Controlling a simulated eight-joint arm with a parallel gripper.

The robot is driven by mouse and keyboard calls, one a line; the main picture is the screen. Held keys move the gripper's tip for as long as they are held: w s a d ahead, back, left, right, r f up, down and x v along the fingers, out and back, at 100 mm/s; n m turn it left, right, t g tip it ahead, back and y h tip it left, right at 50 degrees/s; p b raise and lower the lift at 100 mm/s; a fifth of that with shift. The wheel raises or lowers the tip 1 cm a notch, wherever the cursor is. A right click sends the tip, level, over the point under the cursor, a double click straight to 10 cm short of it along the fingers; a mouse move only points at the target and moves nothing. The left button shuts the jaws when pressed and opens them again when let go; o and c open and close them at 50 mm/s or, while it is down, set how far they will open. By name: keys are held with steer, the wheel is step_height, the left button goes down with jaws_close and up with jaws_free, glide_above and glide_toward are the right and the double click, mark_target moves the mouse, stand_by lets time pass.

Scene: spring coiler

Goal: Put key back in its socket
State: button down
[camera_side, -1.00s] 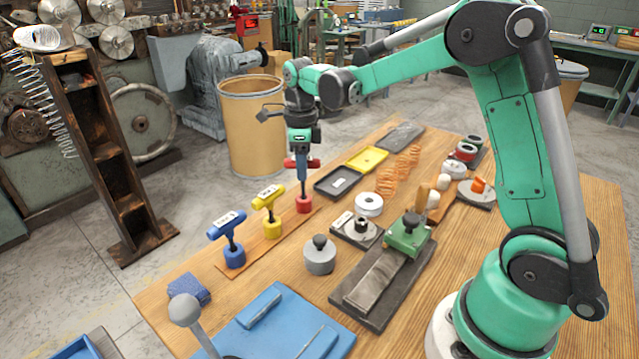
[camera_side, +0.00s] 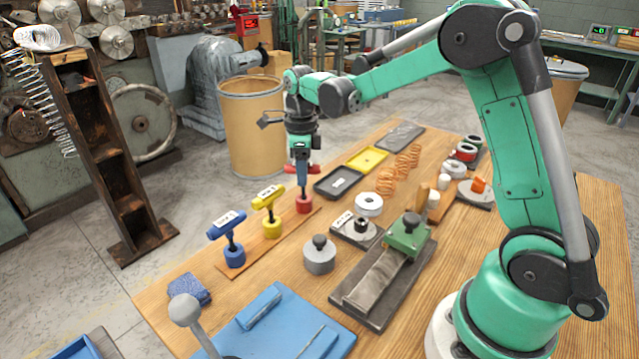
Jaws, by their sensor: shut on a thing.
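The red T-handle key (camera_side: 291,170) is upright, its red handle held in my gripper (camera_side: 302,168), which is shut on it. The key's shaft points down at the red round socket (camera_side: 304,204) on the wooden strip. Its lower end is at or inside the socket's top; the exact depth cannot be told, as the gripper covers most of the shaft. The yellow key (camera_side: 268,196) stands in its yellow socket (camera_side: 272,229). The blue key (camera_side: 227,225) stands in its blue socket (camera_side: 235,257).
A black tray (camera_side: 338,182) and a yellow tray (camera_side: 367,158) lie right of the red socket. A tan drum (camera_side: 252,130) stands behind the table edge.

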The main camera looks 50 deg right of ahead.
steer(key=shift+f, duration=0.6)
stand_by(0.3)
stand_by(0.4)
steer(key=shift+c, duration=1)
jaws_free()
steer(key=shift+r, duration=5.6)
